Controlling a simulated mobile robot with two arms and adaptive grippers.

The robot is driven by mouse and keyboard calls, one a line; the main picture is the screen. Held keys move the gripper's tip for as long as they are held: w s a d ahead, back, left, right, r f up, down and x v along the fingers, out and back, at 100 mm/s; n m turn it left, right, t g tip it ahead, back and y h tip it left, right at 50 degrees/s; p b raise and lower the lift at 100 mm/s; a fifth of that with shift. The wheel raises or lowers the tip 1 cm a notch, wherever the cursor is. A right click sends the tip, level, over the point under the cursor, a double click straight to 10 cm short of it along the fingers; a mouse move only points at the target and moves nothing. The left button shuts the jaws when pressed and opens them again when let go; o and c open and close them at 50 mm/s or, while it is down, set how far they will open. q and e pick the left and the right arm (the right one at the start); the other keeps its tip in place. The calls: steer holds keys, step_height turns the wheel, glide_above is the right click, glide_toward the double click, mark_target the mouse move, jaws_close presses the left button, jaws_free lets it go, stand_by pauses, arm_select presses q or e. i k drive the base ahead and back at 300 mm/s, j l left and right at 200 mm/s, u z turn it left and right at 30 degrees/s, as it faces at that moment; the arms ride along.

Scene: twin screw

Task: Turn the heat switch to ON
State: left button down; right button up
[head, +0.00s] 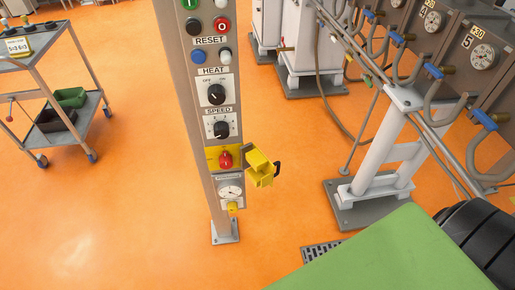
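The heat switch (216,94) is a black rotary knob on a white plate under the label HEAT, on the front of a grey upright control post (190,125). OFF is printed at the upper left of the knob. The plate's other print and the knob's exact pointing are too small to read surely. Nothing touches the knob. Neither of my grippers is in view.
A similar speed knob (221,129) sits below, then a red button (226,160) with a yellow flap (260,168) sticking out right. A cart (57,118) stands left, pipework (393,150) right. A green surface (395,255) fills the lower right. Orange floor left is open.

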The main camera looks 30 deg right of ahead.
mark_target(217, 92)
steer(key=i+l+u, duration=0.15)
steer(key=l+u, duration=0.3)
steer(key=l, duration=0.75)
steer(key=l+u, duration=0.45)
steer(key=l, duration=0.7)
